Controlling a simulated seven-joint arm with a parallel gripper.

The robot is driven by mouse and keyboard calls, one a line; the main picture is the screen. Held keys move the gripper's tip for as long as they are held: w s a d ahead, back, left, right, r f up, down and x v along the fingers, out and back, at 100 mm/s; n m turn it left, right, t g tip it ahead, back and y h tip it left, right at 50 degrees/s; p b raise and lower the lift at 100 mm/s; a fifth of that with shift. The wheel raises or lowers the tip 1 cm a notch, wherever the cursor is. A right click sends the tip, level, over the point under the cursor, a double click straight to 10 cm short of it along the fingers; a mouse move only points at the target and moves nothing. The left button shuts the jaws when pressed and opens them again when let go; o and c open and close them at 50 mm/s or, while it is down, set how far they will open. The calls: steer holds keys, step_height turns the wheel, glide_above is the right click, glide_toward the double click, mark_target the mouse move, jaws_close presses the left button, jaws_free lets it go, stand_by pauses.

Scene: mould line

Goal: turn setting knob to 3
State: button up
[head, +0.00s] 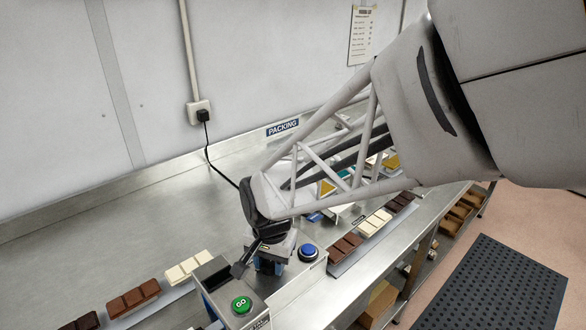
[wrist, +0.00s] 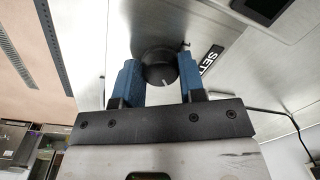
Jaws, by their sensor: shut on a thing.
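The setting knob (wrist: 160,72) is a round black knob on a brushed metal panel, with a pale pointer line on its face. In the wrist view it sits between the two blue fingers of my gripper (wrist: 160,80), which are shut on its sides. Part of a label reading "SET" (wrist: 211,58) shows to the right of the knob. No number scale can be read, so I cannot tell the setting. In the head view my gripper (head: 271,262) points down at the machine, and the knob is hidden behind it.
A green GO button (head: 241,304) is in front of my gripper, and a blue button (head: 308,252) stands close at its right. Chocolate bars (head: 133,298) lie on strips at both sides. A black cable (head: 222,170) runs from the wall socket. The steel bench (head: 120,235) is clear at the back left.

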mark_target(272, 264)
steer(key=shift+m, duration=0.4)
steer(key=o, duration=0.9)
steer(key=shift+o, duration=0.2)
steer(key=shift+r, duration=0.1)
steer(key=shift+d+r, duration=0.15)
steer(key=shift+r, duration=3.7)
